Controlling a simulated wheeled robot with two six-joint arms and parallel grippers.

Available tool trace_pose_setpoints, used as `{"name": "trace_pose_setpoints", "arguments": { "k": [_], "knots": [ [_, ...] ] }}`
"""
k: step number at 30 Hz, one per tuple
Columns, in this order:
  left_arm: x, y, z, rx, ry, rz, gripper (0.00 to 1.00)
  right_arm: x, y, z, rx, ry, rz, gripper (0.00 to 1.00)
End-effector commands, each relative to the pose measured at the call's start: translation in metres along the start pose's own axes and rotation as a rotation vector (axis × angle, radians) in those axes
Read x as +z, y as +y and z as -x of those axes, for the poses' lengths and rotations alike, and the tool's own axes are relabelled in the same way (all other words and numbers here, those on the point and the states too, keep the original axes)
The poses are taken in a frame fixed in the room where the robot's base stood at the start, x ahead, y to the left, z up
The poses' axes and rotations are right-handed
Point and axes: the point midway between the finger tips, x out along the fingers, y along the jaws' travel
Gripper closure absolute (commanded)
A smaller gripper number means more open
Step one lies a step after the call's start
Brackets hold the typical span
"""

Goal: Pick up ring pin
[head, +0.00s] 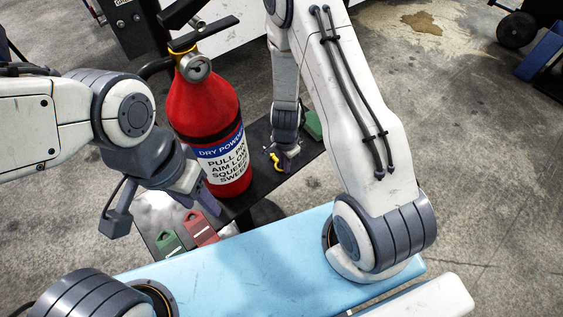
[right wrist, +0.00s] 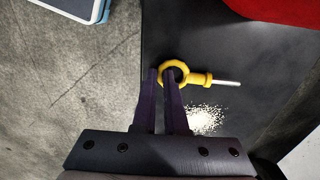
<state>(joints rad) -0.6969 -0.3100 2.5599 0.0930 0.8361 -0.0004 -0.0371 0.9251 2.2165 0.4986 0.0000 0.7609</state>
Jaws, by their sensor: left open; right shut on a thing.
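The ring pin (right wrist: 200,78) is a yellow ring and collar with a thin metal pin pointing right in the right wrist view. It also shows in the head view as a small yellow piece (head: 275,161) just over the black table. My right gripper (right wrist: 163,75) is shut on the yellow ring, with the metal pin sticking out free; it shows in the head view too (head: 284,155). My left gripper (head: 203,200) is open, at the front of the red extinguisher's lower body, partly hiding it. I cannot tell whether it touches the extinguisher.
The red fire extinguisher (head: 205,105) stands upright on the black table (head: 259,170). Red (head: 200,228) and green (head: 168,243) tags lie near the table's front; another green piece (head: 312,123) is at its right edge. White powder (right wrist: 207,120) lies below the pin.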

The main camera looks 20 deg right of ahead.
Motion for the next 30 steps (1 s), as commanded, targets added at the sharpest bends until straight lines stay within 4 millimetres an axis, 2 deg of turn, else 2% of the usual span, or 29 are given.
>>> {"name": "trace_pose_setpoints", "arguments": {
  "k": [5, 14, 15, 17, 24, 30],
  "knots": [
    [-0.001, 0.001, 0.011, 0.0, 0.0, 0.0, 0.5, 0.0, 0.0, 0.011, 0.0, 0.0, 0.0, 1.0],
    [-0.003, 0.004, 0.049, 0.0, 0.0, 0.0, 0.5, 0.0, 0.0, 0.05, 0.0, 0.0, 0.0, 1.0],
    [-0.002, 0.003, 0.035, 0.0, 0.001, 0.0, 0.5, -0.007, 0.008, 0.045, -0.001, 0.0, -0.006, 1.0],
    [-0.002, 0.002, 0.029, 0.0, 0.0, 0.0, 0.5, -0.015, 0.019, 0.052, -0.003, 0.001, -0.009, 1.0],
    [-0.002, 0.003, 0.034, 0.0, 0.0, 0.0, 0.5, -0.046, 0.062, 0.087, -0.002, 0.001, -0.009, 1.0],
    [-0.002, 0.003, 0.042, 0.0, 0.0, 0.0, 0.5, -0.062, 0.086, 0.105, 0.0, 0.0, -0.004, 1.0]
  ]
}}
